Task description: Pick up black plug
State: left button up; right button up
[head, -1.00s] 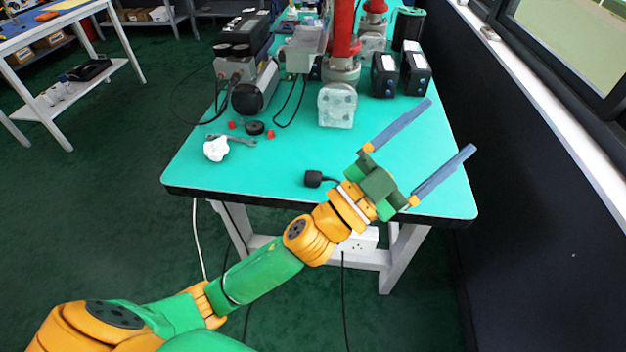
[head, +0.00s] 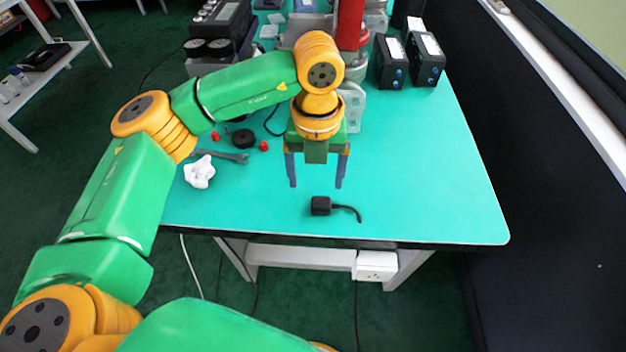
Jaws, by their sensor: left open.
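The black plug (head: 320,206) is a small black block with a short cable curling out to its right. It lies on the green tabletop (head: 430,180) near the front edge. My left gripper (head: 315,186) points down with its two blue-grey fingers spread, one on each side. It is open and empty, just behind the plug in the picture, with the fingertips apart from it. The plug is in full view. My right gripper does not show.
A crumpled white cloth (head: 199,172), a wrench (head: 222,156), a black round cap (head: 243,138) and small red caps lie left of the gripper. Two black boxes (head: 390,62) stand at the back right. The tabletop's right part is clear.

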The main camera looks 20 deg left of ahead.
aim_at(321, 202)
pick_arm(q)
jog(key=f, duration=0.3)
jog(key=d+f+p, duration=0.1)
jog(key=f, duration=0.2)
jog(key=shift+s+d, duration=0.2)
jog(key=shift+w+a+f, duration=0.1)
jog(key=c, duration=0.7)
grip_shut()
